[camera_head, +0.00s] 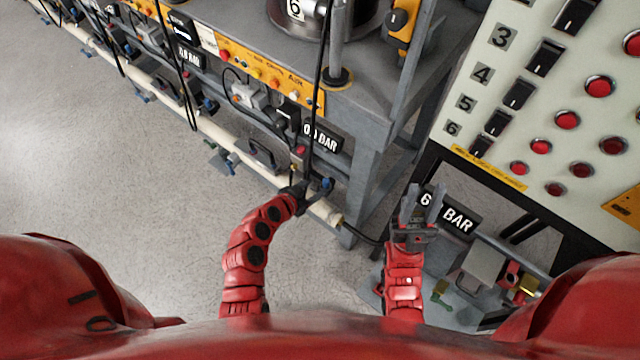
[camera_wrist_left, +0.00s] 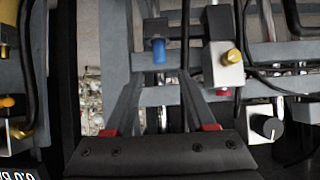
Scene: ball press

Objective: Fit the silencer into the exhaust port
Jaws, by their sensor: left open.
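My left gripper (camera_head: 308,190) is at the pipe under the front of the bench, beside a blue fitting (camera_head: 327,183). In the left wrist view, my left gripper (camera_wrist_left: 155,45) is open, with the blue fitting (camera_wrist_left: 158,50) showing between its fingers. I see no contact with it. A grey block with a brass knob-like piece (camera_wrist_left: 233,56) is just right of the fingers. I cannot tell which part is the silencer or the exhaust port.
The bench (camera_head: 355,115) carries pressure signs, yellow strips and hanging black cables. A cream pipe (camera_head: 240,153) runs low along it. A control panel (camera_head: 540,110) with switches and red buttons stands at right. The floor (camera_head: 110,170) at left is clear.

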